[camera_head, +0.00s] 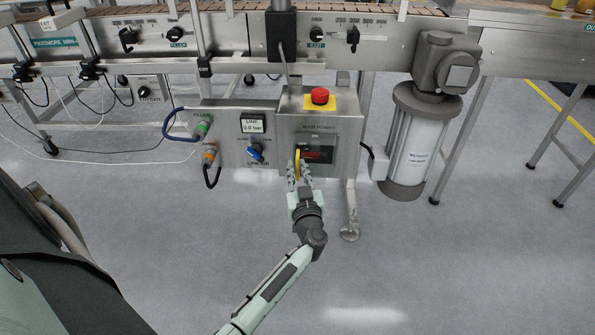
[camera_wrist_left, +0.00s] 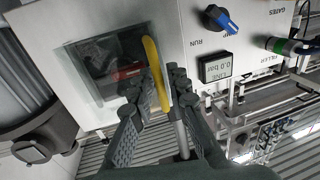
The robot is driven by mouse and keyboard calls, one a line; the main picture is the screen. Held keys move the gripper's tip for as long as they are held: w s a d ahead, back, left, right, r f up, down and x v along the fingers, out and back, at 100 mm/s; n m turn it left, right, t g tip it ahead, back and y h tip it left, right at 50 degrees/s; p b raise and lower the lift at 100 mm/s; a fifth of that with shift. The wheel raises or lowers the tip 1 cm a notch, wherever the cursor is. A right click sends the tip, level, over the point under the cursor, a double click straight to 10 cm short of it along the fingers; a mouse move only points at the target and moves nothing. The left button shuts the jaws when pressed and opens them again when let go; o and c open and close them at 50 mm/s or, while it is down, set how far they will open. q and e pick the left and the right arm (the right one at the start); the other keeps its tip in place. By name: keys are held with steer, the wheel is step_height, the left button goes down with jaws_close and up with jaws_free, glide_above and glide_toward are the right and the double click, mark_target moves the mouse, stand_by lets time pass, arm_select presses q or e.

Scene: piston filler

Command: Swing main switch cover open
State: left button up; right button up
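The main switch cover (camera_wrist_left: 95,62) is a smoky see-through panel on the steel MAIN POWER box (camera_head: 323,132); it looks closed over the red switch (camera_wrist_left: 128,71). The cover's yellow grip (camera_head: 297,162) stands upright along its left edge; it also shows in the wrist view (camera_wrist_left: 155,72). My left gripper (camera_head: 300,174) is at this edge, with its fingers apart on either side of the yellow grip. In the wrist view the left gripper (camera_wrist_left: 152,100) shows a gap beside the grip; contact is hard to tell. My right gripper is not in view.
A red emergency button (camera_head: 319,96) sits on top of the box. To the left are a blue knob (camera_head: 256,151), a pressure display (camera_head: 253,123) and cable plugs. A motor with a white cylinder (camera_head: 410,150) stands at right. The floor in front is clear.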

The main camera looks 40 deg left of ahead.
arm_select(q)
jaws_close()
stand_by(0.6)
